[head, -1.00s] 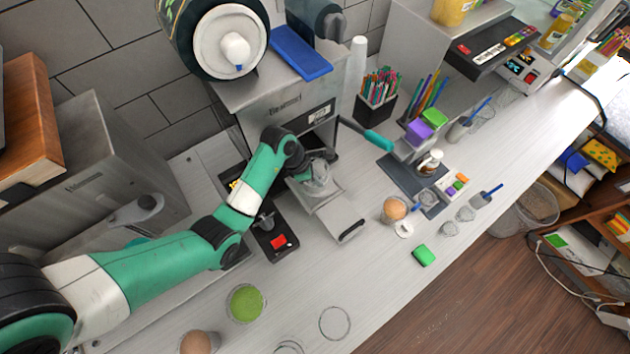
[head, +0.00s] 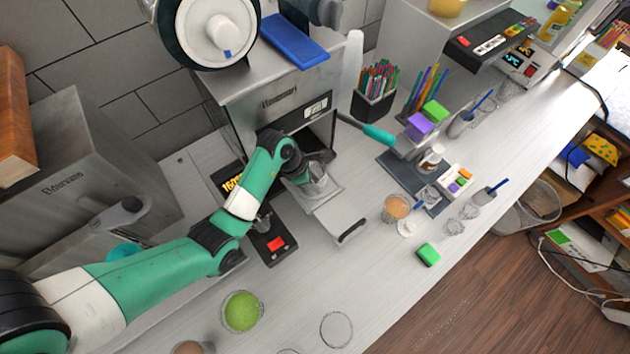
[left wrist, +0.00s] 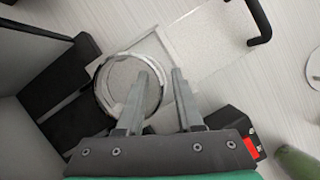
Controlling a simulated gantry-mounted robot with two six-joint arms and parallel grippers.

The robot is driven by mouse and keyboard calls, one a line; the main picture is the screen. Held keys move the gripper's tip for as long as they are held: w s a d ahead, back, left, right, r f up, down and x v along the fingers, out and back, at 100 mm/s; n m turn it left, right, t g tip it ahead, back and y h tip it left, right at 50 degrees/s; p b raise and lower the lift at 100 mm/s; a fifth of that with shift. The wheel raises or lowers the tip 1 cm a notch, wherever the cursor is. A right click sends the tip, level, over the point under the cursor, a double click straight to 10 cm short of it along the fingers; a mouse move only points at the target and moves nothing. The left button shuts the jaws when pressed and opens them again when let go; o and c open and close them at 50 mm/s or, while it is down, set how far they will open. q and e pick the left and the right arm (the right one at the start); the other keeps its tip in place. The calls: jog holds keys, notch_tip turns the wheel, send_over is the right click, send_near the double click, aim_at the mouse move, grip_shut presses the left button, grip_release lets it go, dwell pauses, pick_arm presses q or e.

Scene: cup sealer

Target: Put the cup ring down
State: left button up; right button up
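The cup ring (head: 318,186) is a clear-grey round ring at the sealer's pulled-out tray (head: 340,222). In the left wrist view the ring (left wrist: 101,93) shows as a shiny circle around a grey disc at the tray's inner end. My left gripper (left wrist: 161,73) is over its right side, one finger over the inside and the other beyond the right rim. A clear gap shows between the fingertips. I cannot tell whether they touch the ring. In the head view my left gripper (head: 300,174) is partly hidden by its own wrist. My right gripper is not in view.
The cup sealer (head: 280,100) stands behind the tray, with a teal-tipped lever (head: 378,134) at its right. A green-filled cup (head: 242,311) and a brown-filled cup (head: 396,208) stand nearby. The counter in front is mostly clear.

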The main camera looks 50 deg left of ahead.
pick_arm(q)
jog(key=p+v, duration=0.3)
jog(key=v, duration=0.9)
jog(key=shift+r+p, duration=0.3)
jog(key=shift+p, duration=0.05)
jog(key=shift+a, duration=0.1)
